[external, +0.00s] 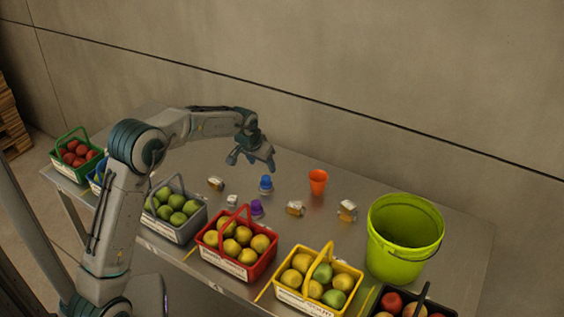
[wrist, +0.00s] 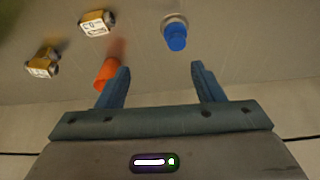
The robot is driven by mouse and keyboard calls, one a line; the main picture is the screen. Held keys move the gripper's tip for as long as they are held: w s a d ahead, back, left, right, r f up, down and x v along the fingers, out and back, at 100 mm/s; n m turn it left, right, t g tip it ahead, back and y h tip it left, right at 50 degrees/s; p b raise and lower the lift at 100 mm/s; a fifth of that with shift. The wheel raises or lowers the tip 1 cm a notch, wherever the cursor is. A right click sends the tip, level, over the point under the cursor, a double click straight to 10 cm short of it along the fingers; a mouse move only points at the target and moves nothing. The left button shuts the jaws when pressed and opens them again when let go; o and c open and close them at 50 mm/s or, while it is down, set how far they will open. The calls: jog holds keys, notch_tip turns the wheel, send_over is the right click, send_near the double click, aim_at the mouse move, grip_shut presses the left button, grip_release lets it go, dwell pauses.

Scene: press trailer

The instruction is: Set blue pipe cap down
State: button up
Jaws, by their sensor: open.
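The blue pipe cap (external: 265,182) is on the metal table, just below and to the right of my gripper (external: 252,164) in the external view. In the wrist view the blue cap (wrist: 175,40) shows beyond the fingertips, nearer the right finger, with a pale grey ring at its far end. I cannot tell whether that ring is part of the cap or a separate piece. My gripper (wrist: 160,72) is open, with nothing between its fingers. It is raised above the table and apart from the cap.
An orange cup (external: 318,182) stands right of the cap. A purple piece (external: 257,208) and several small boxes (external: 295,208) lie nearby. Fruit baskets, including a red one (external: 242,268), line the front edge. A lime bucket (external: 390,262) stands at right. The table's back strip is clear.

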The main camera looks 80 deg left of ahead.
jog(key=s+d+r+m, duration=0.1)
jog(key=s+d+r, duration=0.15)
jog(key=d, duration=0.75)
jog(key=s+d+r+m+h, duration=0.1)
jog(key=d+r+m, duration=0.15)
jog(key=d, duration=0.65)
jog(key=s+d+r+m, duration=0.15)
jog(key=d+r, duration=0.25)
jog(key=d, duration=0.6)
jog(key=s+d+f+m+h, duration=0.2)
jog(key=s+d+f+m, duration=0.1)
jog(key=s+d, duration=1.3)
jog(key=shift+s, duration=0.9)
